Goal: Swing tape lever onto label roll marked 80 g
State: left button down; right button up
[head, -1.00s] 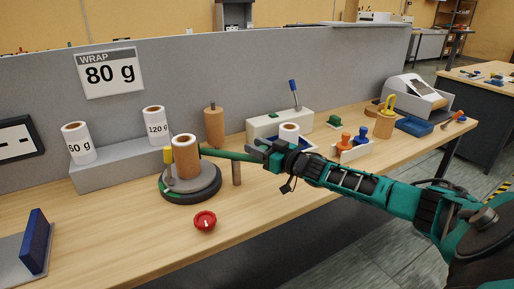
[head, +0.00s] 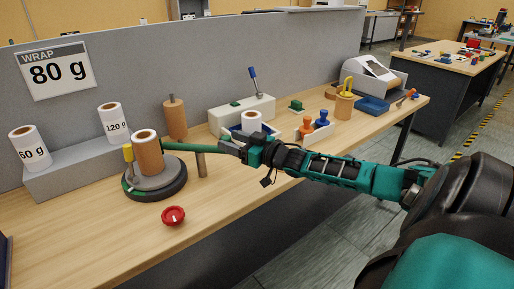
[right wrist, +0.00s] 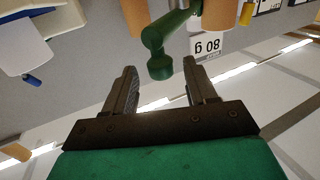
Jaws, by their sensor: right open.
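A green tape lever (head: 210,148) runs from beside the brown-sided roll (head: 148,155) over a post (head: 201,164) toward my right gripper (head: 236,146). In the right wrist view, the lever's knob end (right wrist: 160,67) lies between the open fingers of that gripper (right wrist: 160,72), with a gap on both sides. The brown-sided roll stands on a black round base (head: 155,186); no mark on it is readable. A WRAP 80 g sign (head: 55,72) hangs on the grey panel. Rolls marked 60 g (head: 30,150) and 120 g (head: 114,125) stand on a grey step. My left gripper is out of view.
A red knob (head: 173,215) sits on the bench in front of the base. A brown cylinder (head: 175,119) stands behind. A white roll (head: 251,121), a white box with a blue lever (head: 240,111) and stamps (head: 313,126) lie beyond my gripper. The front left bench is clear.

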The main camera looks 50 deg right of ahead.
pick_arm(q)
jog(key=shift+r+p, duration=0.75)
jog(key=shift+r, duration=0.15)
pick_arm(e)
jog(key=v, duration=0.8)
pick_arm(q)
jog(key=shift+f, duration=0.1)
pick_arm(e)
jog(key=shift+r, duration=0.1)
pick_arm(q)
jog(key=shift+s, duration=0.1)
